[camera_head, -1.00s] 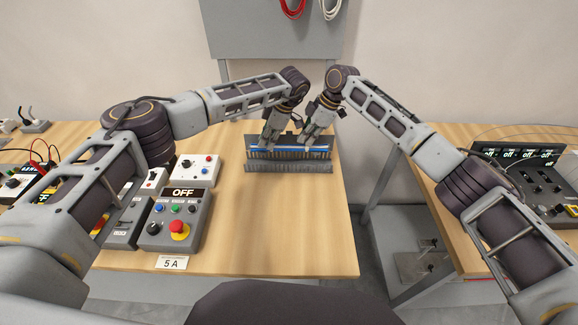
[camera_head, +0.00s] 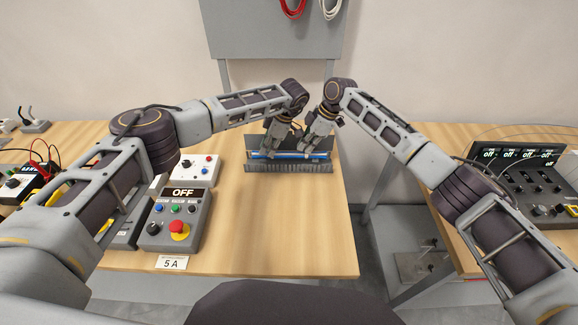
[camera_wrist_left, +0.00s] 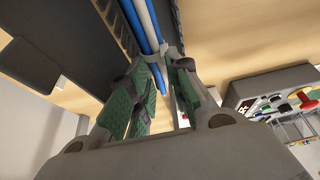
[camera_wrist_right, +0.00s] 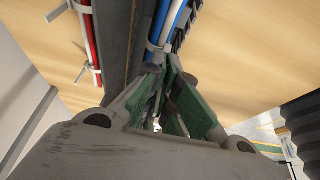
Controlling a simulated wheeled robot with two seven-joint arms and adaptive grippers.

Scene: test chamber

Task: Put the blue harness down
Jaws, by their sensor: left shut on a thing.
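The blue harness (camera_head: 310,155), a straight bundle of blue and white cables, lies level along the slotted grey rack (camera_head: 290,167) at the table's far side. In the left wrist view the bundle (camera_wrist_left: 146,25) runs between the fingertips of my left gripper (camera_head: 268,152), which is shut on it. In the right wrist view the bundle (camera_wrist_right: 168,25) runs between the close-set fingertips of my right gripper (camera_head: 306,150). The harness is down by the rack's teeth; whether it rests fully in the slots is hidden by the fingers.
A control box marked OFF (camera_head: 172,220) with a red button stands left on the table. The table front (camera_head: 275,235) is clear. A second bench with a panel (camera_head: 540,185) stands right.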

